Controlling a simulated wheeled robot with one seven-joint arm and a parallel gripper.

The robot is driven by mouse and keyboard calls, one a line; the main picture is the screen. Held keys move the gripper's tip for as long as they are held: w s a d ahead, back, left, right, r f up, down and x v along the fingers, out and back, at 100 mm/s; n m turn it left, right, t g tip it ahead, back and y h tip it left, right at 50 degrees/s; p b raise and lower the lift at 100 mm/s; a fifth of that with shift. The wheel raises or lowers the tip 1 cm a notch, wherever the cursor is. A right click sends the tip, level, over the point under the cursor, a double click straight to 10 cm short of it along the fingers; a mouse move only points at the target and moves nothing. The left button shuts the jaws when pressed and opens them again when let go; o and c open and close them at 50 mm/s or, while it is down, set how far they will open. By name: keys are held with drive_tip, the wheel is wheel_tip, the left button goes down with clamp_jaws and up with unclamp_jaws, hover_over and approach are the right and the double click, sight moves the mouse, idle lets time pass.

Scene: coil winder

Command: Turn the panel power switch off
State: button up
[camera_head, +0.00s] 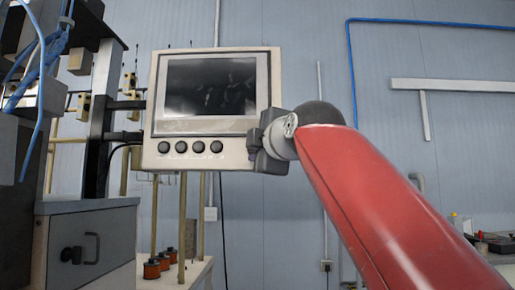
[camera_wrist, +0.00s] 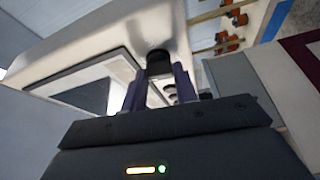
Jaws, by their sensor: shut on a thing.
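The control panel (camera_head: 160,100) is a beige box with a dark screen, and it also shows in the wrist view (camera_wrist: 120,35). A row of several dark round knobs (camera_head: 181,147) runs along its lower edge. My gripper (camera_head: 266,143) is at the panel's lower right corner, right of that row. In the wrist view my two fingers (camera_wrist: 160,72) are shut on a black knob (camera_wrist: 159,58) on the panel face. This knob is hidden behind my gripper in the head view. Its markings and its on or off position cannot be read.
A grey cabinet (camera_head: 110,225) with a black handle and a dark upright post (camera_head: 100,120) stand left of the panel. Orange-and-black spools (camera_head: 152,268) sit on a bench below. A blue hose (camera_head: 350,60) runs along the wall.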

drive_tip(key=shift+n, duration=0.5)
idle(0.3)
drive_tip(key=o, duration=1)
drive_tip(key=shift+g, duration=0.3)
drive_tip(key=b+v, duration=0.2)
drive_tip(key=v, duration=0.5)
drive_tip(key=shift+s+d, duration=0.15)
drive_tip(key=shift+s, duration=0.2)
